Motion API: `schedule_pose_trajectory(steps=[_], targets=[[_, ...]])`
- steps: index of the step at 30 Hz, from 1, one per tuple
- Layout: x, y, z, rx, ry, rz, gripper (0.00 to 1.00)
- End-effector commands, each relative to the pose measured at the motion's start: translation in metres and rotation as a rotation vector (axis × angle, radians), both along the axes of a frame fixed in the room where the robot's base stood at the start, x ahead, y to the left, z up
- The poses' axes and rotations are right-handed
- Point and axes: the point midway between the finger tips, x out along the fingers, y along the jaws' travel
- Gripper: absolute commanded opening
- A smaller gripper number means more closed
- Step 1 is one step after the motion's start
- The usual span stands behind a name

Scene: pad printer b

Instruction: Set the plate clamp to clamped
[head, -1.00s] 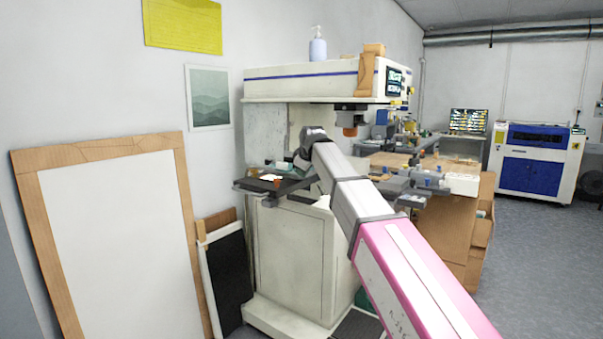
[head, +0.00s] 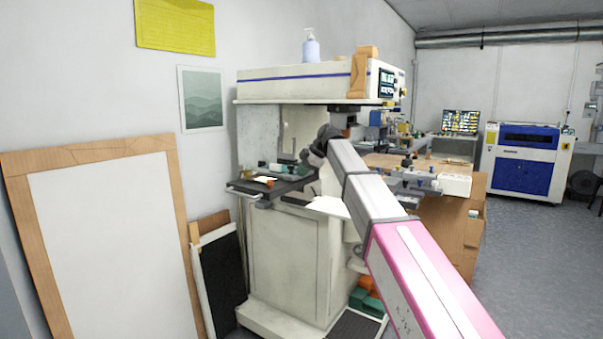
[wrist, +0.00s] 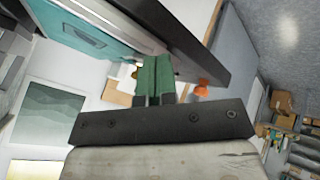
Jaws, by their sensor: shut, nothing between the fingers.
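The pad printer (head: 285,250) stands in the middle of the head view, a pale cabinet with a wide top housing. A dark work shelf (head: 245,187) juts from its left side and carries small parts, among them an orange one. I cannot tell the plate clamp or its setting apart in either view. My arm reaches to the printer at shelf height; my gripper is hidden behind my wrist there. In the wrist view my gripper (wrist: 155,62) shows as green fingers, shut and empty. Their tips lie close to a long dark bar; contact cannot be told.
A framed white board (head: 110,240) and a dark panel (head: 222,280) lean at the left wall. A bottle (head: 311,46) stands on the printer. A wooden bench (head: 455,225) with equipment is at right. Open floor lies at the right, before a blue-and-white machine (head: 523,170).

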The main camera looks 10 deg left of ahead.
Motion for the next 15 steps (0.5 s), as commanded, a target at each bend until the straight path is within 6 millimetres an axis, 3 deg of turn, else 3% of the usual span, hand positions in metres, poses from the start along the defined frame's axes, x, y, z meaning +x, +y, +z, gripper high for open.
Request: schedule_pose_trajectory(steps=[15], targets=[[0.0087,0.0009,0.0000,0.000,0.000,-0.004,0.00]])
